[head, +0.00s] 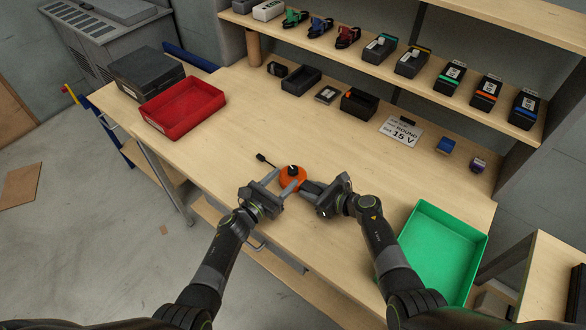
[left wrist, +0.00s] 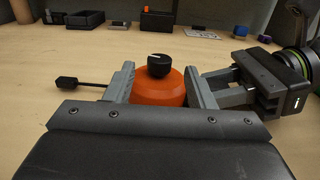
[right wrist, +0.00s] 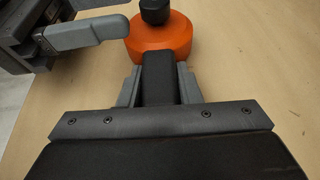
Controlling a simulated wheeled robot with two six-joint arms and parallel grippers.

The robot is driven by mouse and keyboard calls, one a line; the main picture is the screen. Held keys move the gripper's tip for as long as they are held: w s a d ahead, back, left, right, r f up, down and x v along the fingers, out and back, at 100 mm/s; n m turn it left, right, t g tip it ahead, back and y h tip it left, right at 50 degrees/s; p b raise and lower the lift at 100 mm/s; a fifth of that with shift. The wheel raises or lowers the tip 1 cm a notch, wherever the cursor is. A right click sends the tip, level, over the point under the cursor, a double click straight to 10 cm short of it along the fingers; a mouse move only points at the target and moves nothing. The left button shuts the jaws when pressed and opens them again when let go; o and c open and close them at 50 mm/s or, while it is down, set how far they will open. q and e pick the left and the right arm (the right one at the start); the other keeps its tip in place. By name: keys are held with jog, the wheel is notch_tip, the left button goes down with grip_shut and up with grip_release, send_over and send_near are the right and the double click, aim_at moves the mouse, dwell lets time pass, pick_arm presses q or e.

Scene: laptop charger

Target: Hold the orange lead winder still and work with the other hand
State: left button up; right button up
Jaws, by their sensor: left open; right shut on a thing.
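The orange lead winder (head: 291,180) sits on the wooden workbench, a round body with a black knob (left wrist: 159,65) on top. A short dark lead ending in a black plug (left wrist: 67,83) sticks out to its left. My left gripper (head: 284,181) is open, with its fingers on either side of the winder's near part; whether they touch it I cannot tell. My right gripper (right wrist: 160,78) is shut on a black bar (right wrist: 159,80) that meets the winder's side and looks like its handle. The bar's gripped sides are hidden by the fingers.
A red tray (head: 182,107) stands at left, a green tray (head: 440,250) at right. Dark open boxes (head: 301,81), a "15 V" card (head: 400,131) and small blue items line the back. The shelf (head: 400,77) above carries adapters and coiled leads.

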aim_at(289, 172)
pick_arm(q)
jog(key=shift+x, duration=2.7)
jog(key=c, duration=1)
jog(key=shift+m+g+h, duration=1.5)
jog(key=shift+g+h, duration=0.1)
jog(key=shift+h, duration=0.1)
jog(key=o, duration=1)
jog(key=shift+a, duration=0.1)
